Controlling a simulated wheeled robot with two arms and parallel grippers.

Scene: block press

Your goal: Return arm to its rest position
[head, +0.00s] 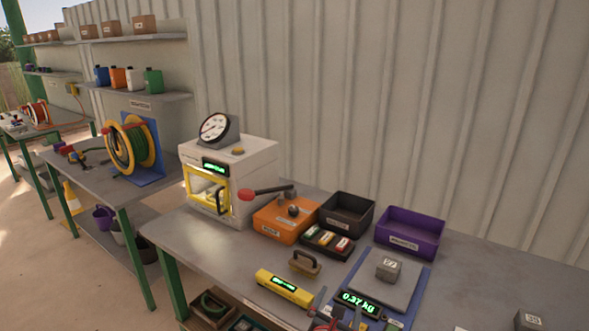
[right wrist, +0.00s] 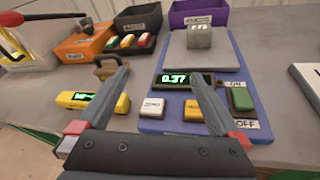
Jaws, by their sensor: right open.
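My right gripper (head: 338,309) is low in the head view, in front of the blue scale (head: 420,284). In the right wrist view its two fingers (right wrist: 158,84) stand wide apart, open and empty, over the front of the scale. A grey labelled block (head: 388,268) rests on the scale's plate; it also shows in the right wrist view (right wrist: 199,36). The scale's display (head: 359,302) reads 0.37 kg. My left gripper is in neither view.
A white press (head: 255,170) with a yellow-framed door stands left, beside an orange unit (head: 280,222) with a red-knobbed lever. Behind the scale are a dark bin (head: 346,213) and a purple bin (head: 410,232). A yellow device (head: 284,289) and another block (head: 528,320) lie nearby.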

